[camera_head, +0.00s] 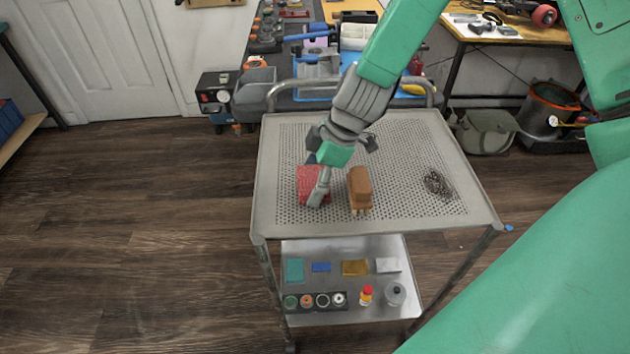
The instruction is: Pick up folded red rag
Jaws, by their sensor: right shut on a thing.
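The folded red rag (306,182) lies on the left part of the perforated top of a metal cart (405,140). My right gripper (318,196) points down at the rag's right side, with its fingers shut on the rag. The gripper and its wrist hide part of the rag. I cannot see any gap between rag and cart top. My left gripper is not in view.
A dark wire tangle (437,184) lies at the cart's right. The lower shelf (335,252) holds several pads, jars and a red-capped bottle (366,294). Workbenches stand behind; the wooden floor at left is clear.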

